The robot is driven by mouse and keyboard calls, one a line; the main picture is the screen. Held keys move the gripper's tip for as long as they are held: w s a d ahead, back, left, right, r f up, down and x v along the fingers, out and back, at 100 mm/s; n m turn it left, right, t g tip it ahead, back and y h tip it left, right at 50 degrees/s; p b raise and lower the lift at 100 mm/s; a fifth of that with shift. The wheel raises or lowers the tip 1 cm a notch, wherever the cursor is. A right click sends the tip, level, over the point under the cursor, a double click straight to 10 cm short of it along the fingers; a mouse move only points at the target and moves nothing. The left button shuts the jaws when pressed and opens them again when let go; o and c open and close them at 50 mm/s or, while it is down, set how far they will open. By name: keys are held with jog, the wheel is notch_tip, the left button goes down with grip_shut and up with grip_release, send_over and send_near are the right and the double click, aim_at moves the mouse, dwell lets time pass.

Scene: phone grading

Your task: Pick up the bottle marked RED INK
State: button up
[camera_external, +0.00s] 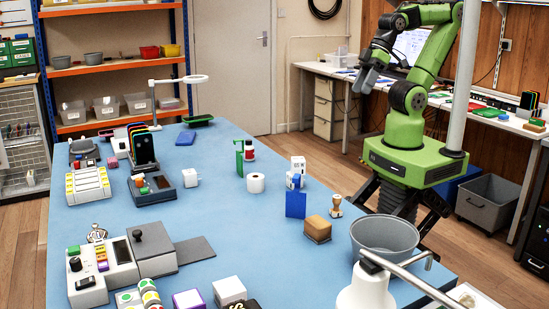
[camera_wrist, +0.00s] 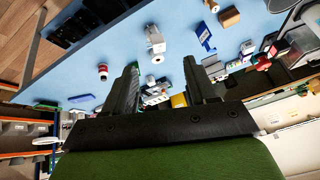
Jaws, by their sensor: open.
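A small bottle (camera_external: 249,150) with a red band, a white part and a dark top stands on the blue table beside a green upright item. Its lettering is too small to read. In the wrist view a small red and white round item (camera_wrist: 103,71), apparently the same bottle, is left of the fingers. My gripper (camera_external: 366,80) is raised above and beyond the table's right edge, well apart from the bottle. In the wrist view my gripper (camera_wrist: 160,75) has its two dark fingers spread wide with nothing between them.
Near the bottle stand a green item (camera_external: 239,160), a white roll (camera_external: 256,183) and white lettered boxes (camera_external: 297,170). A blue card (camera_external: 295,205), brown block (camera_external: 317,229), wooden stamp (camera_external: 336,206) and grey bowl (camera_external: 385,240) lie rightward. Devices line the left side.

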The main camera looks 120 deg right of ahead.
jog(key=w+d+f+m+b, duration=0.4)
jog(key=w+f+m, duration=0.3)
jog(key=f+m, duration=0.2)
jog(key=m+t+h+b, duration=0.4)
jog(key=m+t+b, duration=0.3)
jog(key=m, duration=2)
send_near(249, 140)
jog(key=p+x, duration=0.1)
jog(key=x, duration=0.1)
jog(key=p+x, duration=0.2)
jog(key=x, duration=0.1)
jog(key=shift+s+a+f, duration=0.15)
jog(key=shift+a+f, duration=0.05)
jog(key=shift+f, duration=0.15)
jog(key=x, duration=0.5)
jog(key=shift+w+d, duration=0.2)
jog(key=shift+w, duration=0.1)
jog(key=shift+s+r, duration=0.1)
grip_shut()
